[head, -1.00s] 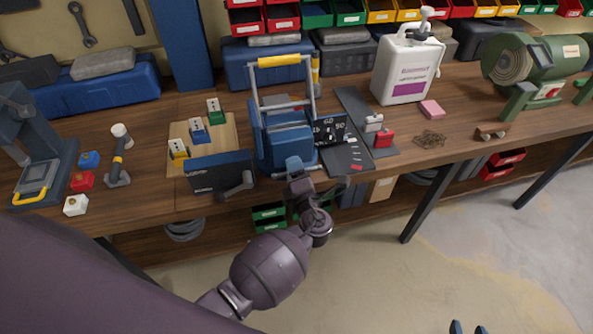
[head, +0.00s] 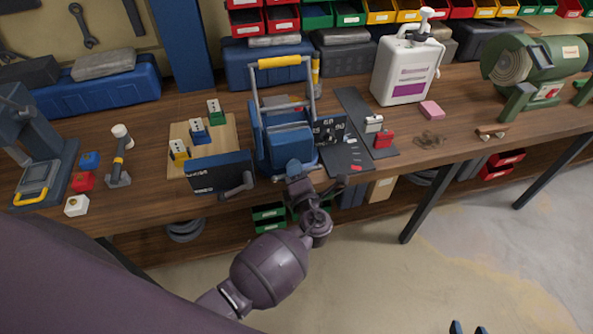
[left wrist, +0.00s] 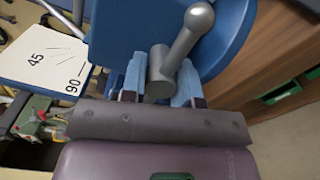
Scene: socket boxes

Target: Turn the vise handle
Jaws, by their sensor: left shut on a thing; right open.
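In the head view the gripper largely hides the handle. A plate marked 45 and 90 (left wrist: 45,62) is left of the handle. My right gripper (head: 467,328) is open and empty at the bottom edge.
A dark panel with a grey crank (head: 237,188) stands close left of the vise. A white jug (head: 405,70) and green grinder (head: 535,65) stand further right. Floor in front is clear.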

